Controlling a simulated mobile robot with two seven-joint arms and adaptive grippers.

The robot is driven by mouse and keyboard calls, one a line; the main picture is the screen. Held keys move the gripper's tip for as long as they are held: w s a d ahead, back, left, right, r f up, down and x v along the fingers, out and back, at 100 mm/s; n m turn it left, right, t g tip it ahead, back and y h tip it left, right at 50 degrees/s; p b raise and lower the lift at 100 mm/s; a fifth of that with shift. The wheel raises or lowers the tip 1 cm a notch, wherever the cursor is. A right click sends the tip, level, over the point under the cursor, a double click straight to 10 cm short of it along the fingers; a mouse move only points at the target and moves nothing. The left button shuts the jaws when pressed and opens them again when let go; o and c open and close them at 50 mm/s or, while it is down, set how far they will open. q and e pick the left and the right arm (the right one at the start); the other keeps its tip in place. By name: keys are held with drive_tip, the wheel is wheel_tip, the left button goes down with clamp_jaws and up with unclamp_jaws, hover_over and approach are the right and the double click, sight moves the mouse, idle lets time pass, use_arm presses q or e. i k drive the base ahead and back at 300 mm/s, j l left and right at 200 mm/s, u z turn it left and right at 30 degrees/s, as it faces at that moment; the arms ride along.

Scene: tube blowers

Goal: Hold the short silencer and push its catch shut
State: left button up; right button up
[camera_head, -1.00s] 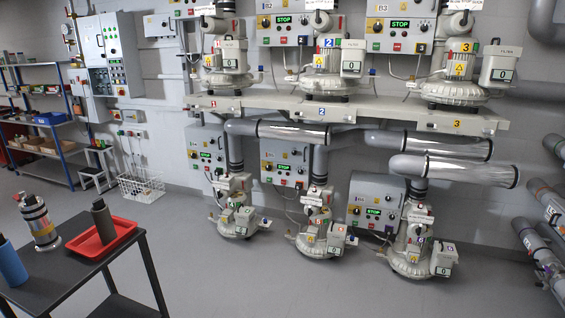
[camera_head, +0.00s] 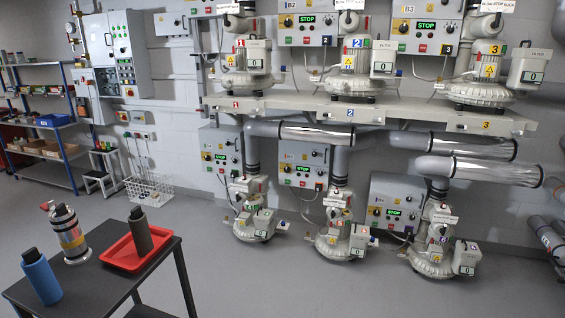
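A dark table at the lower left carries several upright cylinders. A silver cylinder (camera_head: 70,236) with a yellow band and a red part at its top stands at the back left. A blue cylinder (camera_head: 41,279) with a dark top stands at the front left. A dark grey-brown cylinder (camera_head: 140,233) with a narrower top stands on a red tray (camera_head: 123,263). I cannot tell which of these, if any, is the short silencer, and no catch is clear at this size. Neither of my grippers is in view.
The dark table (camera_head: 85,285) has bare top around the tray. Blowers stand in two rows along the wall, some on a shelf (camera_head: 380,115) and others on the floor. A blue-framed rack (camera_head: 62,130) and a white wire basket (camera_head: 150,188) stand behind. The grey floor (camera_head: 260,285) between is open.

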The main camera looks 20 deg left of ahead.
sight(49, 205)
drive_tip(key=k+j, duration=0.1)
drive_tip(key=j, duration=1.9)
drive_tip(key=k+j, duration=0.15)
drive_tip(key=j, duration=0.85)
drive_tip(key=k+j, duration=0.1)
drive_tip(key=j, duration=0.9)
